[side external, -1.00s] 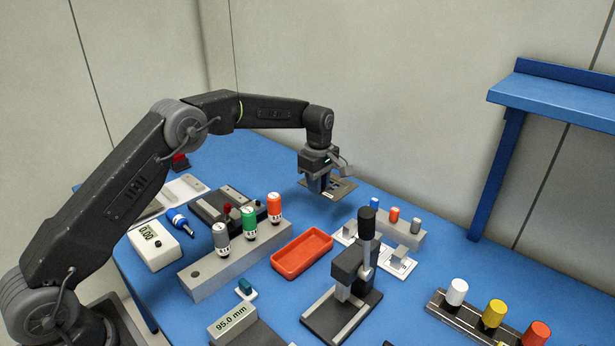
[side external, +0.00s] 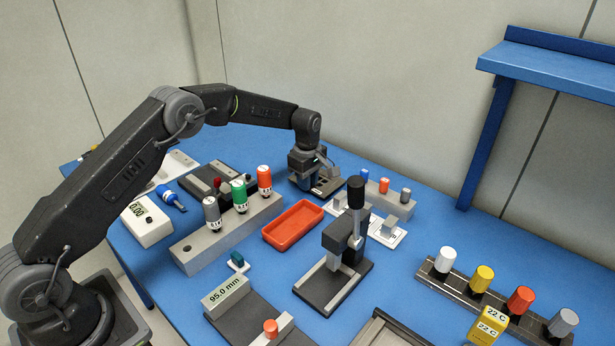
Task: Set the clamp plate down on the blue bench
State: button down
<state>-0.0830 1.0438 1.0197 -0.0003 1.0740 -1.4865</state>
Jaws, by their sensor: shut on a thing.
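My gripper (side external: 314,183) is at the back middle of the blue bench (side external: 375,300), low over the surface and pointing down. It is shut on the clamp plate (side external: 334,184), a thin grey-brown plate that sticks out to the right of the fingers. The gripper hides much of the plate. The plate lies level, very close to the bench top; I cannot tell whether it touches.
A red tray (side external: 293,224) is just in front of my gripper. A grey rack with orange, green and grey capped pieces (side external: 228,228) stands to the left. A small block with coloured pegs (side external: 390,200) is to the right. A black stand (side external: 340,255) is nearer the camera.

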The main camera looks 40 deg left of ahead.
jog(key=shift+c, duration=0.7)
grip_release()
jog(key=shift+r, duration=0.15)
dwell(0.7)
jog(key=shift+r, duration=3.9)
